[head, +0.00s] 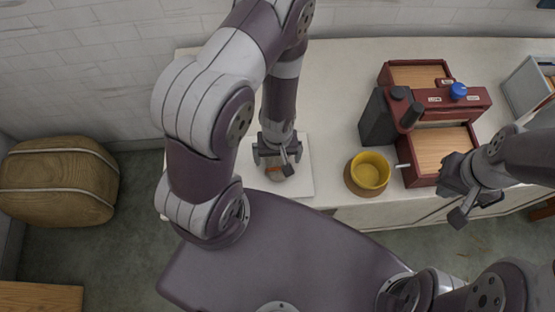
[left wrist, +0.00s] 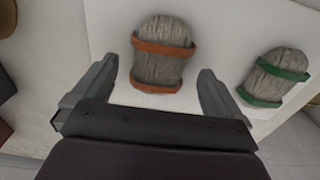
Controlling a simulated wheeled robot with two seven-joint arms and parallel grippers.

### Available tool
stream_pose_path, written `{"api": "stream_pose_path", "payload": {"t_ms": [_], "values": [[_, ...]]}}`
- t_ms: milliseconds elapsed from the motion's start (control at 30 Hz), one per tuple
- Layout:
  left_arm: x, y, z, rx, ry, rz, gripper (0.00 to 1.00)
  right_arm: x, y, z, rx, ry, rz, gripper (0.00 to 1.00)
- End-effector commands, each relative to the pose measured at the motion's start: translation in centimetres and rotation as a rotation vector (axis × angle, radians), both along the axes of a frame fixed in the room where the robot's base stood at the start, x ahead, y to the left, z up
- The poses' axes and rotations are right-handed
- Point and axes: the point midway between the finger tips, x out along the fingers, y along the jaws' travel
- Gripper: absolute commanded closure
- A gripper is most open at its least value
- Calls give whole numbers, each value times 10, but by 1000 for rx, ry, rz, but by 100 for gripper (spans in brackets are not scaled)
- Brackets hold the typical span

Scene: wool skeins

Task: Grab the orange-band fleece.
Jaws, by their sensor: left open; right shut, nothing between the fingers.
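The orange-band fleece (left wrist: 162,66) is a grey, rounded bundle with two orange bands. In the left wrist view it lies on a white board (left wrist: 112,27), just beyond and between the fingertips of my left gripper (left wrist: 155,82). My left gripper, also in the head view (head: 279,160), is open and points down over the board. In the head view the gripper mostly hides the fleece (head: 274,174). A second grey fleece with green bands (left wrist: 274,77) lies to its right in the left wrist view. My right gripper (head: 465,205) is shut and empty, in front of the red machine.
A yellow bowl (head: 370,171) stands right of the board on the pale counter (head: 330,75). A dark red machine (head: 481,102) with wooden panels and a blue knob stands farther right. A grey bin (head: 525,85) is at the far right. The counter's back left is clear.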

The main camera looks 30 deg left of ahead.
Motion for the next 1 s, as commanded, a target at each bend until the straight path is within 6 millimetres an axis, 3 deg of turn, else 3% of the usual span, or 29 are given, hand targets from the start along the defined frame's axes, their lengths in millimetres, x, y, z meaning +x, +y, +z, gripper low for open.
{"api": "stream_pose_path", "payload": {"t_ms": [100,300,367,500,833,1000], "values": [[0,0,-12,0,0,1,0,0,0,0,0,1,0,100],[0,0,-14,0,-1,0,0,0,0,0,0,1,0,100],[1,0,-13,0,-1,0,17,0,0,0,0,1,0,100],[1,0,-13,0,-1,0,60,0,0,0,0,1,0,100],[1,0,-10,-1,-3,0,60,0,0,0,0,1,0,100],[2,0,10,0,-6,0,60,0,0,-3,0,1,0,100]]}}
